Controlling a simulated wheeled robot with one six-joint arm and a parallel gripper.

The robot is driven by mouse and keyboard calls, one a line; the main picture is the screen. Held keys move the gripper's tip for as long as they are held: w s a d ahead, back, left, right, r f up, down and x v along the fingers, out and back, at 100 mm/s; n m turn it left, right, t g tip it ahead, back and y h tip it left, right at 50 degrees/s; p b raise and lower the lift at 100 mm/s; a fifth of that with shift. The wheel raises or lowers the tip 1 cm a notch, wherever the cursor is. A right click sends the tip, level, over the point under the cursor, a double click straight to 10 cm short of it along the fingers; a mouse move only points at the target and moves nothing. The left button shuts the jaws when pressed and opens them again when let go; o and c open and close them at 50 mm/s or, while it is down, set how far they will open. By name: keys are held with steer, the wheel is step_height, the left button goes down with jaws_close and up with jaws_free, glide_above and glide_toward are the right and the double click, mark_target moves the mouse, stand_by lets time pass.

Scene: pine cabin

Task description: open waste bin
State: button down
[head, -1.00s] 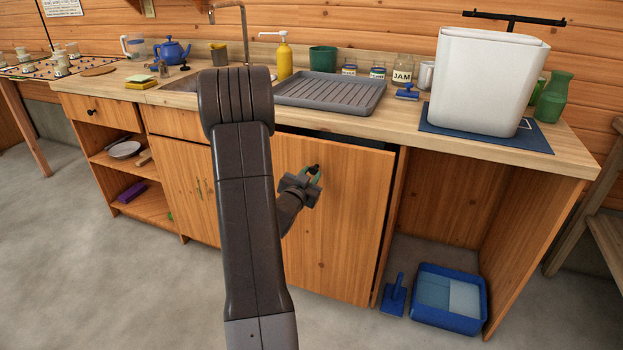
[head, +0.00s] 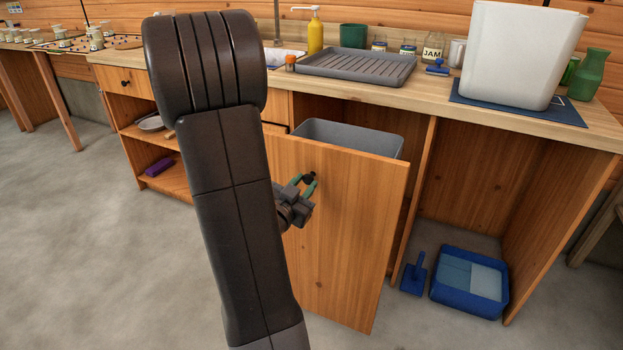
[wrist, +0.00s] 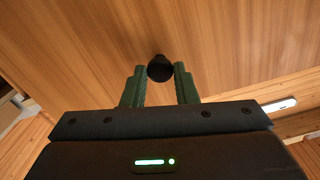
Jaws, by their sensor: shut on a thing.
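The waste bin is a pull-out unit under the counter. Its wooden front (head: 350,235) stands out from the cabinet, and the grey bin (head: 350,138) shows behind it with its open top partly in view. A small black knob (head: 309,177) sits on the front near its upper left. My gripper (head: 308,184) is shut on the knob. In the wrist view the green fingers of my gripper (wrist: 160,82) lie on both sides of the black knob (wrist: 160,67), close against the wooden front (wrist: 230,45). The inside of the bin is mostly hidden.
A blue tray (head: 470,287) and a blue dustpan-like tool (head: 414,275) lie on the floor right of the front. A white container (head: 520,55) and a grey drainer (head: 356,66) stand on the counter. Grey floor is clear at the left.

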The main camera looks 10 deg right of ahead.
steer(key=shift+s+a, duration=0.35)
steer(key=shift+s, duration=0.3)
steer(key=c, duration=1.1)
jaws_free()
steer(key=shift+c, duration=0.2)
steer(key=p+v, duration=0.1)
steer(key=v, duration=1.2)
steer(key=shift+s+a, duration=0.3)
steer(key=shift+w, duration=0.1)
steer(key=shift+b+x, duration=0.55)
steer(key=shift+x, duration=6.3)
